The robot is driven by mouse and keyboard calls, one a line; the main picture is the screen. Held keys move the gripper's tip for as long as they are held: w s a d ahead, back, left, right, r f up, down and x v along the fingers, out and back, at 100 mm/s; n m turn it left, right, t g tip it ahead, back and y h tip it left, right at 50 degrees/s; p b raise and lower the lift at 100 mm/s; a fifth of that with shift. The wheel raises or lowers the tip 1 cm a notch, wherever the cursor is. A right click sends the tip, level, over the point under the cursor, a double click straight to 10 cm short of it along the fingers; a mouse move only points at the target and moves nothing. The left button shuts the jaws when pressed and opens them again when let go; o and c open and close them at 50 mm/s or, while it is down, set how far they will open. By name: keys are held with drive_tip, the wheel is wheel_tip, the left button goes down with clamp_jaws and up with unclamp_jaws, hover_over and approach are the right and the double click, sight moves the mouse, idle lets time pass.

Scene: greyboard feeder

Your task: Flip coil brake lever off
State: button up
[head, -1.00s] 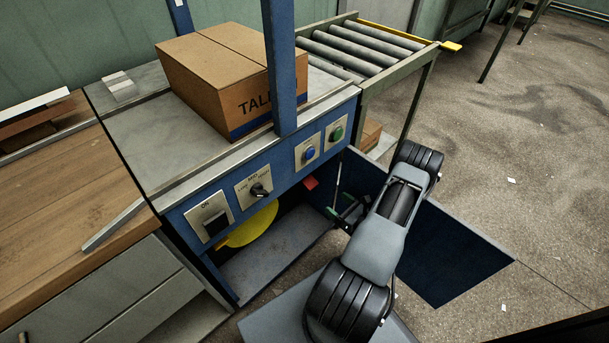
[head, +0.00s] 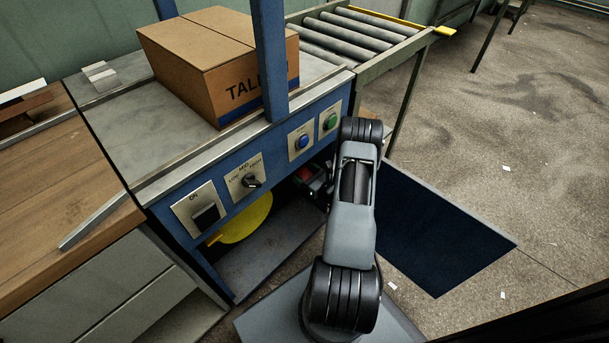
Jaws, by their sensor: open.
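A small red piece (head: 304,174), which looks like the handle of the coil brake lever, sits in the open bay under the blue front panel. It is partly hidden by my gripper, and its position is hard to read. The yellow coil disc (head: 246,221) stands in the bay to its left. My gripper (head: 314,186) is open at the right side of the bay opening, beside or just in front of the red piece. I cannot tell whether they touch. My arm hides part of the gripper.
The panel above carries a black switch (head: 206,214), a selector knob (head: 250,181), a blue button (head: 303,142) and a green button (head: 331,122). A dark blue door panel (head: 440,235) stands open on the right. A cardboard box (head: 215,65) sits on top.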

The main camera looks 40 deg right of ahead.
drive_tip(key=shift+w, duration=0.25)
drive_tip(key=shift+c, duration=0.4)
